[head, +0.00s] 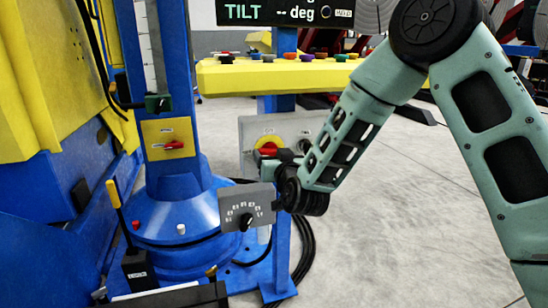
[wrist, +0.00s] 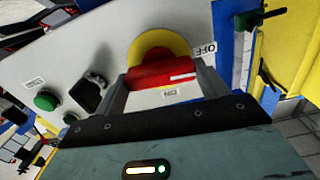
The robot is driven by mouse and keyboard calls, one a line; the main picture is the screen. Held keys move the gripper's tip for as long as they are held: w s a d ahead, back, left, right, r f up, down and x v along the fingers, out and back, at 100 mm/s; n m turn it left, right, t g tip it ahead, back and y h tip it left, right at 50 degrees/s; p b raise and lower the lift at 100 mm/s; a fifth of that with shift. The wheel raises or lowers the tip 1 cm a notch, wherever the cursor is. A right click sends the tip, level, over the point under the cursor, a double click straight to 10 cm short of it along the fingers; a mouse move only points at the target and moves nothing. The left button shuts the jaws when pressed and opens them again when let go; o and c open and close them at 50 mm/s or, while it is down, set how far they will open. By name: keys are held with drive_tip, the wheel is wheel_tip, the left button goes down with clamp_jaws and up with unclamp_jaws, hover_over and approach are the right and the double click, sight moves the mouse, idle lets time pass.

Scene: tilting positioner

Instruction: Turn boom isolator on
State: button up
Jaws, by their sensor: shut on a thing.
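A rotary isolator switch with a red handle on a round yellow plate sits on a grey panel in the head view; its red handle (head: 267,150) is partly hidden by my gripper (head: 283,156). In the wrist view the red handle (wrist: 160,76) lies across the picture in front of the yellow plate (wrist: 158,42). An OFF label (wrist: 205,50) is at the upper right and an ON label (wrist: 168,92) below the handle. A white mark is near the handle's right end. My gripper (wrist: 163,84) is shut on the handle, one finger at each end.
The grey panel (wrist: 62,52) also carries a green button (wrist: 46,99) and a black knob (wrist: 89,92). Another red switch (head: 174,145) is on the blue column's yellow plate. Open floor (head: 400,200) lies to the right.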

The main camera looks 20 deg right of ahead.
drive_tip(key=shift+d+f+m+b, duration=0.1)
drive_tip(key=shift+m+b, duration=1.55)
drive_tip(key=shift+m, duration=2.55)
drive_tip(key=shift+f+m+b, duration=0.1)
drive_tip(key=shift+m+b, duration=1.55)
drive_tip(key=shift+m, duration=2.55)
drive_tip(key=o, duration=1)
